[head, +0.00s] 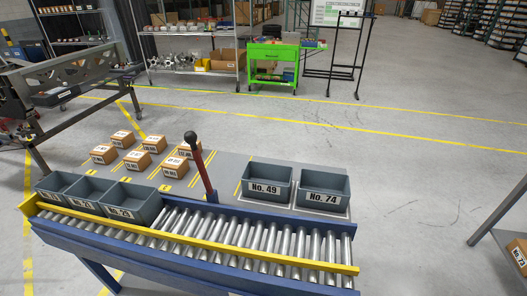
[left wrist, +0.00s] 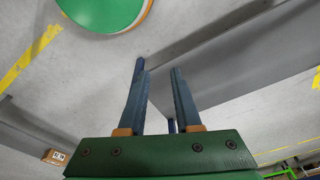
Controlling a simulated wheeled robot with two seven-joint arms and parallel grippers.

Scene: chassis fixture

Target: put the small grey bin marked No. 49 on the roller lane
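The small grey bin marked No. 49 (head: 267,184) stands upright on the grey table (head: 232,208) behind the roller lane, right of the red lever. A like bin marked No. 74 (head: 323,189) stands close to its right. The roller lane (head: 240,234) runs along the front, with a yellow rail on its near side. Its middle and right rollers are bare. My left gripper (left wrist: 158,70) shows only in the left wrist view. Its two blue fingers are apart with nothing between them, and no bin shows near them. My right gripper is in neither view.
Several grey bins (head: 131,203) stand on the lane's left end. A red lever (head: 201,165) with a black knob rises between lane and table. Several small cartons (head: 137,160) sit on the table's left part. A shelf (head: 505,238) with a carton is at the right edge.

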